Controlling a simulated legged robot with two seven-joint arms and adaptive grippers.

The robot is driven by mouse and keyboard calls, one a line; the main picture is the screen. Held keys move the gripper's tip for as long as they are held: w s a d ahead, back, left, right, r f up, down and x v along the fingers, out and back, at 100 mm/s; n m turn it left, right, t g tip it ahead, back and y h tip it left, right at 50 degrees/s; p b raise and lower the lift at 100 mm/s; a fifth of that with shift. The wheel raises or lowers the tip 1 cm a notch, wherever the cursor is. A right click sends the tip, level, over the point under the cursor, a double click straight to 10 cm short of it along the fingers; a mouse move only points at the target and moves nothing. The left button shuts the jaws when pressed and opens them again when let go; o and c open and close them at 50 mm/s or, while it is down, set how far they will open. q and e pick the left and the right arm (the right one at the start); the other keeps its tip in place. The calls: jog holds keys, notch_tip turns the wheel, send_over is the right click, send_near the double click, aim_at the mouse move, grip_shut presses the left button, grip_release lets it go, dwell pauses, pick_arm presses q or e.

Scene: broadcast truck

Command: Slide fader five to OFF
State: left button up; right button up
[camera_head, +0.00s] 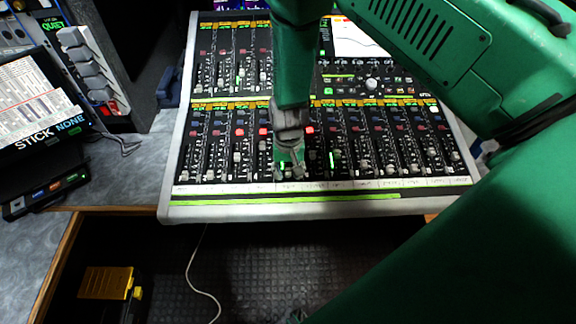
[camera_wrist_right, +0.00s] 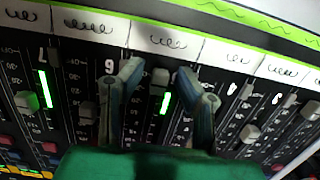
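The mixing console (camera_head: 330,209) fills the middle of the head view, with rows of vertical faders above a white label strip. My right gripper (camera_head: 290,172) points down over the fifth fader column from the left, near the strip. A lit green bar (camera_wrist_right: 165,103) shows beside the knob. The columns to its left read 7 and 6, so this looks like fader five; its own number is hidden. My left gripper is not in view.
In the head view, a monitor (camera_head: 38,105) stands left. My green right arm covers the console's upper right. Dark floor lies below the console.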

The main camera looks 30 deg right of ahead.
aim_at(288, 172)
jog(key=shift+w+r, duration=0.1)
jog(key=shift+r, duration=0.25)
notch_tip(288, 172, up, 11)
dwell(0.3)
jog(key=shift+r, duration=0.1)
